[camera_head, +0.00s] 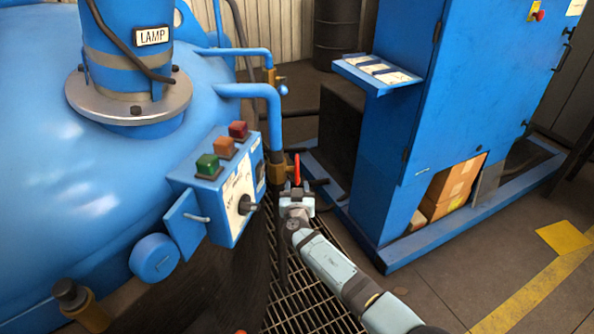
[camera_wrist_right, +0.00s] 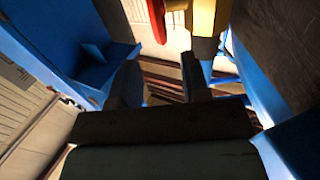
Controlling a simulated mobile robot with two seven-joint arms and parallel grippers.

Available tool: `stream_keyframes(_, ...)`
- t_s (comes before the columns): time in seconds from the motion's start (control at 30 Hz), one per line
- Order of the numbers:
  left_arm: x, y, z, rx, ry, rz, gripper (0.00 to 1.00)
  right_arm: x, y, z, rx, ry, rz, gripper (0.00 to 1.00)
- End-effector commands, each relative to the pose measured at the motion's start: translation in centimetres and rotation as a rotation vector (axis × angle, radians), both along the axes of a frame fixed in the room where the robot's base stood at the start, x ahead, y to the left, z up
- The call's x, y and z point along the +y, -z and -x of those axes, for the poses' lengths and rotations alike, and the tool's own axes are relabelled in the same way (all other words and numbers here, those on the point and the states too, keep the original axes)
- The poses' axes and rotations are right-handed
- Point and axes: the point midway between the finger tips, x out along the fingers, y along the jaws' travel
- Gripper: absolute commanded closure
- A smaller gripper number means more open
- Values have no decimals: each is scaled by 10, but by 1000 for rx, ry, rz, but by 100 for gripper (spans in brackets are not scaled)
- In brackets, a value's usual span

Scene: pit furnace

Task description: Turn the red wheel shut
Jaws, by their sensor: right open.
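The red wheel (camera_head: 297,168) shows nearly edge-on, as a thin upright red shape beside the brass valve body (camera_head: 278,172) on the blue pipe. My right gripper (camera_head: 296,188) is just below and in front of the wheel in the head view. In the right wrist view, the red wheel (camera_wrist_right: 156,18) and the brass valve (camera_wrist_right: 203,16) are at the top, beyond the fingertips. My right gripper (camera_wrist_right: 158,75) is open, with nothing between its fingers. Contact with the wheel cannot be told. My left gripper is not in view.
A blue control box (camera_head: 232,190) with coloured buttons is left of my right arm, against the big blue tank (camera_head: 60,170). A blue cabinet (camera_head: 395,150) stands on the right. Floor grating (camera_head: 310,280) lies below. Open floor is at the lower right.

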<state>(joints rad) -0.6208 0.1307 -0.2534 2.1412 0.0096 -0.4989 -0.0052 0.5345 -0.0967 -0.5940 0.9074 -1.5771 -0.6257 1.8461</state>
Motion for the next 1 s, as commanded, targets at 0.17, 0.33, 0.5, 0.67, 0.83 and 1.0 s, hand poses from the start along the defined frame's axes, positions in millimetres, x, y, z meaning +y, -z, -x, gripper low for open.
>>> stream_keyframes(0.17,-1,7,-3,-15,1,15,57,-3,3,-40,-1,1,2,57)
stream_keyframes(0.33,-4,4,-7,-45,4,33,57,-5,4,-68,1,0,1,57)
stream_keyframes(0.5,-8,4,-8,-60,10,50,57,-7,4,-85,1,1,0,57)
stream_keyframes(0.67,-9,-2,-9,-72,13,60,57,-7,1,-91,1,0,-1,57)
stream_keyframes(0.83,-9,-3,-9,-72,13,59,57,-7,1,-92,2,0,-1,57)
stream_keyframes(1.0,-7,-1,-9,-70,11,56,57,-7,1,-92,2,0,-1,76)
